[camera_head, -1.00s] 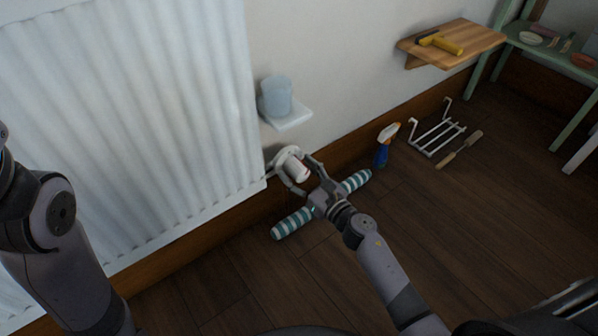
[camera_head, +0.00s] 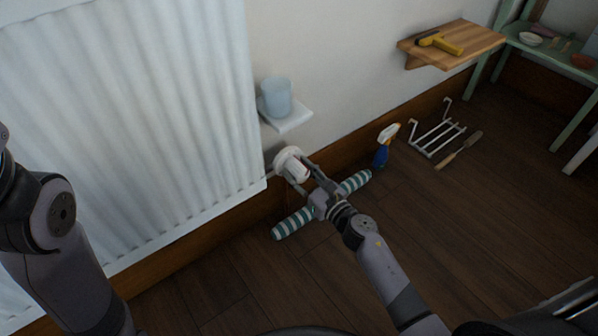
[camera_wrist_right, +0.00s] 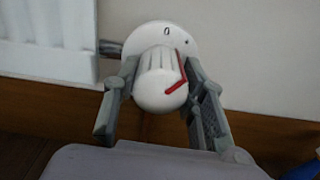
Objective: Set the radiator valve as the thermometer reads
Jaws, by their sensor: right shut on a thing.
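The radiator valve (camera_head: 292,163) is a white round fitting low at the radiator's right side. In the right wrist view its ribbed white knob (camera_wrist_right: 160,85) has a bent red pointer on its right side. The collar behind it (camera_wrist_right: 158,35) carries a "0" mark and a small dark dot. My right gripper (camera_head: 307,180) is shut on the knob, one finger on each side; in the wrist view (camera_wrist_right: 160,80) the fingertips flank it. No thermometer can be made out. My left arm stands at the left edge, its gripper out of frame.
The white radiator (camera_head: 130,120) fills the left. A small wall shelf (camera_head: 290,118) with a blue-grey mug (camera_head: 276,97) is just above the valve. A striped roll (camera_head: 293,222) lies on the floor beneath my right gripper, with a spray bottle (camera_head: 382,155) farther right.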

